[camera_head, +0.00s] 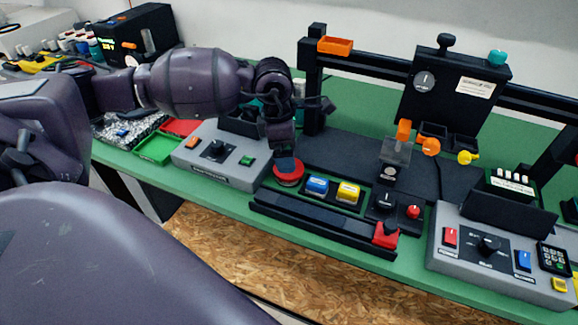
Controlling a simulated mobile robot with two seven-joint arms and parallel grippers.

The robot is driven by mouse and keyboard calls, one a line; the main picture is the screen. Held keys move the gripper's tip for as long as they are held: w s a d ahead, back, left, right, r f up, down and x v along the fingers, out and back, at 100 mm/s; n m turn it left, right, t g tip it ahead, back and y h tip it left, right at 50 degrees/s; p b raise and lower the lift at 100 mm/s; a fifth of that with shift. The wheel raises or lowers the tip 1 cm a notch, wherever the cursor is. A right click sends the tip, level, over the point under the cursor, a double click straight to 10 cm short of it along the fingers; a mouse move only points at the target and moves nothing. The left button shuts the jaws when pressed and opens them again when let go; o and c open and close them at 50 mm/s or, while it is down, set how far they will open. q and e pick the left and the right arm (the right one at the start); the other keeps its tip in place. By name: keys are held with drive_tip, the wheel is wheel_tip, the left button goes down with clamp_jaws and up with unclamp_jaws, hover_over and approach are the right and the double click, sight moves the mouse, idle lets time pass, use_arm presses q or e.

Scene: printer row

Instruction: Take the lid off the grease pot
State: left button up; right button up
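A low, round red thing (288,174), which looks like the grease pot with its lid, sits on the green bench right of the left grey control box. My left arm reaches in from the left, and its gripper (284,150) points down just above the red thing. The gripper hides the far part of its top. I cannot tell whether the fingers touch the lid or how far apart they are. My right gripper is not in view.
Blue and yellow buttons (334,190) and a black rail with a red end (386,236) lie to the right. The left control box (217,157) and a green tray (158,148) are to the left. A black gantry (312,80) stands behind.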

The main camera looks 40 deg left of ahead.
use_arm(q)
drive_tip(key=f, duration=0.4)
drive_tip(key=shift+w+d+f, duration=0.15)
drive_tip(key=shift+w+f, duration=0.05)
drive_tip(key=shift+f, duration=0.1)
drive_tip(key=shift+c, duration=0.2)
drive_tip(key=c, duration=0.8)
